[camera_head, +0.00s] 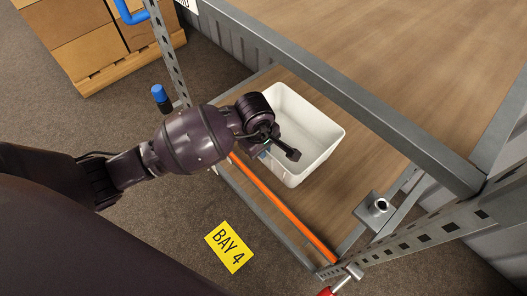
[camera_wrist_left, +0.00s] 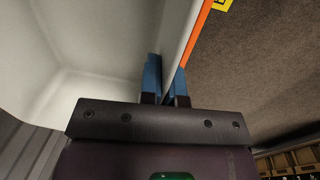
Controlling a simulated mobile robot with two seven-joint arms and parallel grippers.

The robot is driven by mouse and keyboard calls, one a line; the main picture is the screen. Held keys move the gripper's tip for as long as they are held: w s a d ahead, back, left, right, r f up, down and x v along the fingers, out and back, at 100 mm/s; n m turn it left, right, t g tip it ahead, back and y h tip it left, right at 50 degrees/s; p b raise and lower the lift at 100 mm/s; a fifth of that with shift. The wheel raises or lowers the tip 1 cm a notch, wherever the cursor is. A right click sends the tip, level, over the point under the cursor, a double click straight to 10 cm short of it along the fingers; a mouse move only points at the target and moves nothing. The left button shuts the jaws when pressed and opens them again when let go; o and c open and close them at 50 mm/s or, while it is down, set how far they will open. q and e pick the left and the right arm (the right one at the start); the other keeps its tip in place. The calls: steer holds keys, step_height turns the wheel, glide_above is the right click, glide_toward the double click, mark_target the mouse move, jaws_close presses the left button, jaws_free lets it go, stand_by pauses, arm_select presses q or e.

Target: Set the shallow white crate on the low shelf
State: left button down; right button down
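The shallow white crate (camera_head: 318,124) is empty and appears level, over the wooden low shelf (camera_head: 350,197) inside the rack; I cannot tell for certain that its whole base touches the board. My left gripper (camera_head: 266,151) is at the crate's near-left wall. In the left wrist view, its blue-tipped fingers (camera_wrist_left: 166,85) straddle the crate's white wall (camera_wrist_left: 178,38), one on each side, with the wall filling the gap. The crate's near-left side is partly hidden by my left gripper in the head view. My right gripper is in neither view.
An orange beam (camera_head: 283,207) edges the shelf's front. A grey upper beam (camera_head: 350,88) and wooden upper deck (camera_head: 400,40) overhang it. A perforated post (camera_head: 168,52) stands left. Bare board lies right of the crate. Cardboard boxes (camera_head: 88,50) sit on a pallet at back left.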

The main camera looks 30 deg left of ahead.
arm_select(q)
step_height(320, 180, down, 3)
steer(key=shift+r, duration=0.45)
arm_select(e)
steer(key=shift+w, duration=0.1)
arm_select(q)
steer(key=shift+f, duration=0.25)
steer(key=c, duration=1.3)
jaws_free()
steer(key=r+p, duration=0.1)
steer(key=r, duration=0.3)
steer(key=r+p, duration=0.1)
steer(key=r, duration=0.3)
steer(key=s+r+p, duration=0.1)
steer(key=r, duration=0.3)
steer(key=shift+s+a+r+p, duration=0.1)
steer(key=shift+a+r+p, duration=0.05)
steer(key=shift+a+p, duration=0.2)
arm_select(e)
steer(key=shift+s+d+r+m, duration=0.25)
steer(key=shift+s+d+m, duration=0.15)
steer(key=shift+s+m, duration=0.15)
